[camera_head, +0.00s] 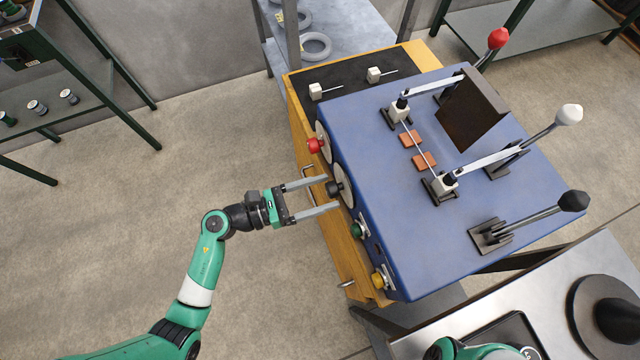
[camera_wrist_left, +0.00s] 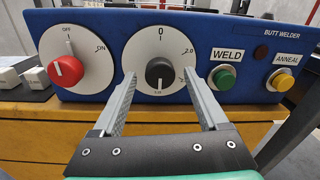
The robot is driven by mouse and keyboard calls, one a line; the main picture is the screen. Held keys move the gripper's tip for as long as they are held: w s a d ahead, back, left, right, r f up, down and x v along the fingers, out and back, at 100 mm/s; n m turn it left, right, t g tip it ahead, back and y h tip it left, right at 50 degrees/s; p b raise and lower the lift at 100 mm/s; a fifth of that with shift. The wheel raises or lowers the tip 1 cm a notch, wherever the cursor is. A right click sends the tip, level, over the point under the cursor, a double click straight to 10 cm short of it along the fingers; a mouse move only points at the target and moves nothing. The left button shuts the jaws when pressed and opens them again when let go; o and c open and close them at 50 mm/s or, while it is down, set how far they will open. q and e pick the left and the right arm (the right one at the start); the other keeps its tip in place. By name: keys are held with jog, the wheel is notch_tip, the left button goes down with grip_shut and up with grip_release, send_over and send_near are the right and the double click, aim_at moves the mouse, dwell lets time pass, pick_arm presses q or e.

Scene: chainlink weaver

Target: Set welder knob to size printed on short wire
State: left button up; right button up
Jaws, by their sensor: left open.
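The blue butt welder (camera_head: 460,235) has a black knob (camera_head: 334,188) on a white dial. In the left wrist view, this knob (camera_wrist_left: 159,72) sits on the dial (camera_wrist_left: 135,60), with 0 at the top, 2.0 at upper right and a blurred number at the bottom. A pale mark on the knob seems to face down; the exact setting is unclear. My left gripper (camera_head: 331,195) is open, its fingers on either side of the knob; contact cannot be told. Two white blocks with short wires, one left (camera_head: 316,91) and one right (camera_head: 374,75), lie on a dark mat; their print is unreadable.
A red OFF/ON knob (camera_wrist_left: 65,69) is left of the size dial. A green WELD button (camera_wrist_left: 222,77) and yellow ANNEAL button (camera_wrist_left: 280,80) are right of it. Levers with red (camera_head: 498,38), white (camera_head: 570,114) and black (camera_head: 573,200) handles rise from the welder.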

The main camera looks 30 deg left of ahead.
pick_arm(q)
jog(key=p+v, duration=0.1)
jog(key=v, duration=1)
jog(key=shift+s+a, duration=0.2)
jog(key=shift+s, duration=0.1)
jog(key=shift+r, duration=0.1)
